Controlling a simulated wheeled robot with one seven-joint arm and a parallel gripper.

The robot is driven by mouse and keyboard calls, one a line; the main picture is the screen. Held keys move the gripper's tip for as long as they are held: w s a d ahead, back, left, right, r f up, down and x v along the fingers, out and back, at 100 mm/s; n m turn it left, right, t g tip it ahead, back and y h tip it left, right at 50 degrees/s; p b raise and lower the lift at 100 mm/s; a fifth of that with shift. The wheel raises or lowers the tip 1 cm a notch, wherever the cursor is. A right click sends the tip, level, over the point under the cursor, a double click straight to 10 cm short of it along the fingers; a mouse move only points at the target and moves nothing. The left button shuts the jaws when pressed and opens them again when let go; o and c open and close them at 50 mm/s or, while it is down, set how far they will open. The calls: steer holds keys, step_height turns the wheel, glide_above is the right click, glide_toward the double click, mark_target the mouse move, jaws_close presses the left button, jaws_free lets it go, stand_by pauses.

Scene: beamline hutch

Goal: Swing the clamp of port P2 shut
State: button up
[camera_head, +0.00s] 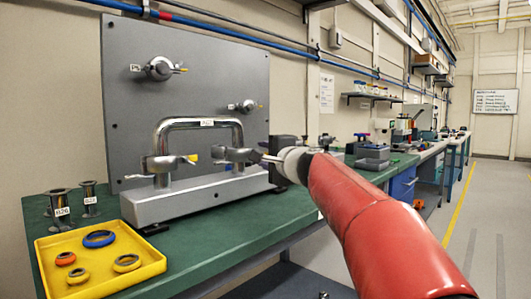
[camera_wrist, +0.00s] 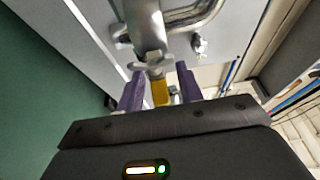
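A bent metal tube (camera_head: 207,122) stands on a grey base block (camera_head: 200,197), with a clamp at the foot of each leg. The left clamp (camera_head: 165,163) has a yellow-tipped lever. The right clamp (camera_head: 234,155) is by my gripper (camera_wrist: 160,90), partly hidden in the head view. In the wrist view, a metal clamp (camera_wrist: 150,60) with a yellow tab (camera_wrist: 160,92) lies ahead of my gripper. The purple fingers are apart, one on each side of the tab, with gaps visible. I cannot read a P2 label on either clamp.
A grey panel (camera_head: 200,60) behind carries two more ports, the upper left (camera_head: 159,68) and the right (camera_head: 245,106). A yellow tray (camera_head: 100,278) with several rings and two metal flanged pieces (camera_head: 60,208) sit at left on the green bench (camera_head: 200,250).

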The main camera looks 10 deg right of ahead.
jaws_close()
stand_by(0.5)
